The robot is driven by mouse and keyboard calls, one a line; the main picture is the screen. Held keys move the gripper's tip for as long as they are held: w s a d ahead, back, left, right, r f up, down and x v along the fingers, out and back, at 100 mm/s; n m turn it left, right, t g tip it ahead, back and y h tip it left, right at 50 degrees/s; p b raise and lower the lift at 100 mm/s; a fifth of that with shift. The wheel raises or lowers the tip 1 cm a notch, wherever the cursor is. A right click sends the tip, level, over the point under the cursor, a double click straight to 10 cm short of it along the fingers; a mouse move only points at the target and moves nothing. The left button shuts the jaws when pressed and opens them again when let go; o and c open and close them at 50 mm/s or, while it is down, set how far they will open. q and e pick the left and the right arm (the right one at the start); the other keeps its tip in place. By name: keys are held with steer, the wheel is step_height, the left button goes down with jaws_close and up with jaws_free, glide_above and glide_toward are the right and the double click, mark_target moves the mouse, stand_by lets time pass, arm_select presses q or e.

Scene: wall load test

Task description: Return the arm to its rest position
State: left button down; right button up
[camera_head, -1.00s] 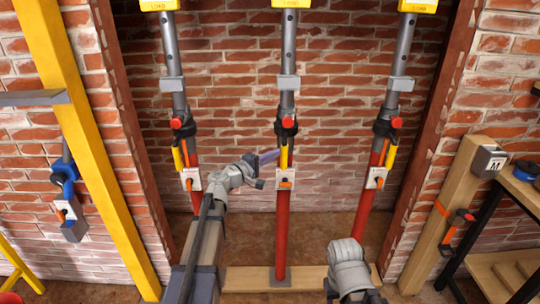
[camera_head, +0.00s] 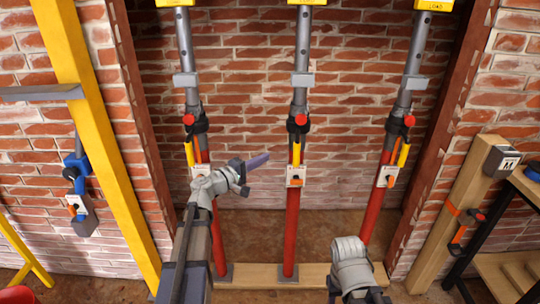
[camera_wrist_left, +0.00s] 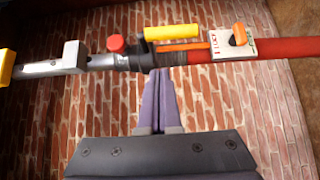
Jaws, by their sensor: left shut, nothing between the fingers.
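My left arm comes in from the lower left in the head view, and my left gripper (camera_head: 257,161) sits between the left and middle props. Its purple fingers are shut and empty; they also show shut in the left wrist view (camera_wrist_left: 158,100). The middle prop (camera_head: 292,215), red below and grey above, stands upright just right of the fingertips. In the left wrist view one prop (camera_wrist_left: 270,49) crosses beyond the fingertips, with a yellow handle (camera_wrist_left: 171,32) and a red knob (camera_wrist_left: 115,43). I cannot tell whether they touch. My right gripper does not show.
The left prop (camera_head: 219,240) stands behind my left arm, and the right prop (camera_head: 374,215) leans slightly. A wooden sill (camera_head: 255,277) runs along the floor. A yellow post (camera_head: 98,150) stands left, and a bench (camera_head: 500,270) stands right.

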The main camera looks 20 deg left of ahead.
arm_select(q)
steer(key=shift+d+v, duration=0.2)
steer(key=shift+v, duration=1.85)
steer(key=shift+s, duration=0.1)
steer(key=s+d+f+m+g+h, duration=0.1)
steer(key=s+d+f+m+g, duration=0.2)
steer(key=d, duration=0.4)
steer(key=s+d+f+m+g, duration=0.1)
steer(key=d+f+m+g, duration=0.25)
steer(key=d, duration=0.35)
steer(key=s+d+f+m+g+y, duration=0.4)
steer(key=s+d+f+m+g, duration=0.35)
steer(key=s+f, duration=0.6)
steer(key=s+f+m+g+y, duration=0.2)
steer(key=s+y, duration=0.6)
step_height(320, 180, up, 14)
steer(key=p, duration=1.3)
steer(key=shift+a+f+h, duration=0.2)
steer(key=shift+a+h, duration=0.2)
steer(key=shift+a, duration=0.05)
